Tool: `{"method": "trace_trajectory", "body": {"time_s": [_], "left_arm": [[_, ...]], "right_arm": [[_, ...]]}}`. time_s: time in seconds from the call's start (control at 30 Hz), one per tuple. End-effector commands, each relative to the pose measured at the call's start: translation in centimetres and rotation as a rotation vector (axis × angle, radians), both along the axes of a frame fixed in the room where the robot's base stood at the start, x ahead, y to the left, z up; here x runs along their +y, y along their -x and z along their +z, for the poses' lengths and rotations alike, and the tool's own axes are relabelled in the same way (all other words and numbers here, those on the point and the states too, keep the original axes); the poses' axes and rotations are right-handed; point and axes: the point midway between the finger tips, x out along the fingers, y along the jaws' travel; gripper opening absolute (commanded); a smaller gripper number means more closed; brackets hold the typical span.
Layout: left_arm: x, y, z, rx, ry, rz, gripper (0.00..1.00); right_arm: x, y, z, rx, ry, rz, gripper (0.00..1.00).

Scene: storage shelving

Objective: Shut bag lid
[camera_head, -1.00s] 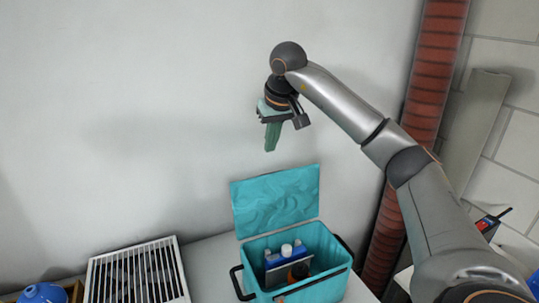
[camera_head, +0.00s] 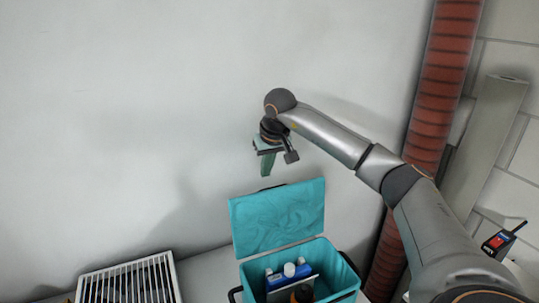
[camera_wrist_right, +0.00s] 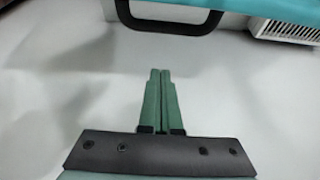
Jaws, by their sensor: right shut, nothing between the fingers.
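The teal bag (camera_head: 329,251) stands at the bottom of the head view with its lid (camera_head: 278,217) open, raised upright at the back against the wall side. Bottles (camera_head: 289,270) and other items show inside it. My right gripper (camera_head: 266,171) is shut and empty, fingers pointing down, just above the lid's top edge in the picture; I cannot tell its exact depth from the lid. In the right wrist view, my green fingers (camera_wrist_right: 160,75) are pressed together over a pale surface. A black handle (camera_wrist_right: 170,22) and a teal edge (camera_wrist_right: 262,8) show at the top. My left gripper is not in view.
A white slatted crate (camera_head: 130,281) stands left of the bag; it also shows in the right wrist view (camera_wrist_right: 285,32). A red ribbed column (camera_head: 425,110) rises at the right. A red and black device (camera_head: 499,241) lies at far right. The grey wall behind is bare.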

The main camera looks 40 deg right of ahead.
Motion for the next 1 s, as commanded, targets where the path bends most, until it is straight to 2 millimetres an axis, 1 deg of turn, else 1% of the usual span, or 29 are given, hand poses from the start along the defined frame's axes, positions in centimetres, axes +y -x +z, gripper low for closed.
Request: {"method": "trace_trajectory", "body": {"time_s": [0.03,0.07,0.2,0.4,0.57,1.0], "left_arm": [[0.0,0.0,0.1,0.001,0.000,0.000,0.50],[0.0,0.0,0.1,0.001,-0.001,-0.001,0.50],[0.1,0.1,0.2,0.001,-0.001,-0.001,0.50],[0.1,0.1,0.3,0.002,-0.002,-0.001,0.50],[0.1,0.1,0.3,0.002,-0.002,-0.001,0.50],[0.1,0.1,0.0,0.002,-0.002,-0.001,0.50]], "right_arm": [[-0.1,-0.1,-0.8,0.002,0.001,0.001,0.00],[0.1,0.4,-0.5,-0.001,0.002,0.001,0.00],[0.6,1.9,-0.5,-0.001,0.003,0.001,0.00],[1.1,3.3,-0.6,-0.001,0.001,0.001,0.00],[1.3,3.6,-0.6,-0.001,0.000,0.000,0.00],[1.3,3.6,-0.6,-0.012,0.004,0.000,0.00]]}}
